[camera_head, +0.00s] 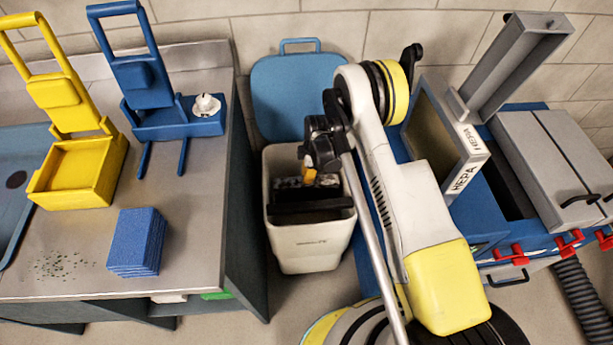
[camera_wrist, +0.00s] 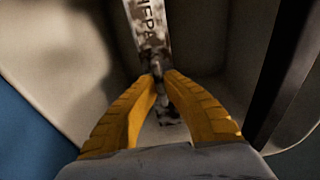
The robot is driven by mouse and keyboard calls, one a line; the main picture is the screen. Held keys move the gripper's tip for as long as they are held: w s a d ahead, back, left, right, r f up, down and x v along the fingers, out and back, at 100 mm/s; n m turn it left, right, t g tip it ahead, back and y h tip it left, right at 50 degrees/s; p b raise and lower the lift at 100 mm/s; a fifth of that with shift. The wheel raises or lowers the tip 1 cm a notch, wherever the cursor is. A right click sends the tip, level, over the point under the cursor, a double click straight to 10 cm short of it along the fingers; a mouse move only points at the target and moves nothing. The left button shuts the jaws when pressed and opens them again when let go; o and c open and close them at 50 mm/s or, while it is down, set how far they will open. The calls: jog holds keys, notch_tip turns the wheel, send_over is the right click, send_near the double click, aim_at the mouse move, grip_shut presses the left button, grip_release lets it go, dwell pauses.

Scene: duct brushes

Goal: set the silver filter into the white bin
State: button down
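The white bin (camera_head: 310,247) stands on the floor between the counter and the blue machine. My gripper (camera_head: 309,176) points down into its mouth, with its orange fingers partly hidden by my wrist. I cannot see whether the filter's lower end touches the bin floor.
Dark slabs (camera_head: 312,207) show inside the bin. A blue panel (camera_head: 298,92) stands behind it. Another HEPA-labelled filter (camera_head: 466,172) sits at the blue machine (camera_head: 485,235) on the right.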

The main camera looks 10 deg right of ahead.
jog(key=c, duration=1.5)
grip_release()
jog(key=shift+c, duration=0.2)
notch_tip(320, 180, up, 17)
jog(key=d+p, duration=0.1)
jog(key=p, duration=0.1)
jog(key=shift+d, duration=0.3)
